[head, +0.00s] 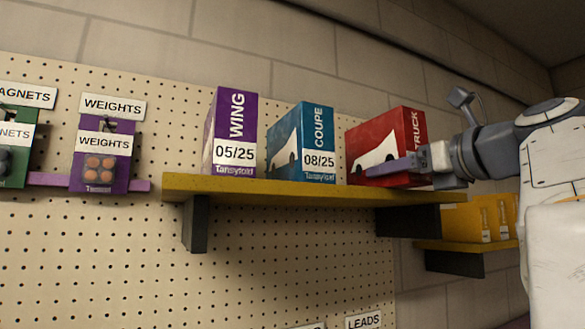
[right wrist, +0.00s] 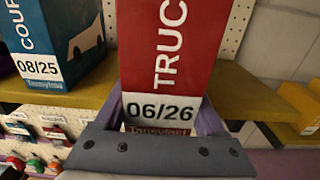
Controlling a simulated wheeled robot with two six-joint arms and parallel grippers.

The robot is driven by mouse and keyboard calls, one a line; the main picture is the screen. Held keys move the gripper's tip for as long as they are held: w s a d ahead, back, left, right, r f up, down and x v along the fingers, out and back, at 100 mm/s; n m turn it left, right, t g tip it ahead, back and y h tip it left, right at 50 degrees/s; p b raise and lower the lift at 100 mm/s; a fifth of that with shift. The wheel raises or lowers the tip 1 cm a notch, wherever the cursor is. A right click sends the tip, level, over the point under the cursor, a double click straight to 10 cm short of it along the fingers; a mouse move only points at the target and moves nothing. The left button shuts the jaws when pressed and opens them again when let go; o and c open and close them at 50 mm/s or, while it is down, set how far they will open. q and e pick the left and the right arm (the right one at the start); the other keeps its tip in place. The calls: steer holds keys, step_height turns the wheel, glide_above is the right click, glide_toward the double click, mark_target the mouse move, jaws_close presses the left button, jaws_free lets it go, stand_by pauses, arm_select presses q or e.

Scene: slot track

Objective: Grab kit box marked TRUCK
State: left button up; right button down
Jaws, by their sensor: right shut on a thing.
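The red TRUCK kit box (head: 372,136) stands at the right end of the yellow shelf (head: 300,190). My right gripper (head: 395,166) reaches in from the right and is shut on this box, one purple finger lying across its front face. In the right wrist view the TRUCK box (right wrist: 165,60) fills the middle, with its label 06/26 between the two purple fingers (right wrist: 165,115). Whether its base still touches the shelf is hard to tell. My left gripper is not in view.
A blue COUPE box (head: 305,140), label 08/25, stands left of the TRUCK box, with a purple WING box (head: 232,135), label 05/25, beyond it. WEIGHTS packs (head: 100,165) hang on the pegboard at left.

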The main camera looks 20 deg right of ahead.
mark_target(391, 117)
steer(key=shift+r, duration=0.1)
step_height(391, 117, up, 9)
steer(key=p, duration=0.2)
steer(key=shift+d+r+p, duration=0.1)
steer(key=shift+p, duration=0.2)
steer(key=shift+r, duration=0.3)
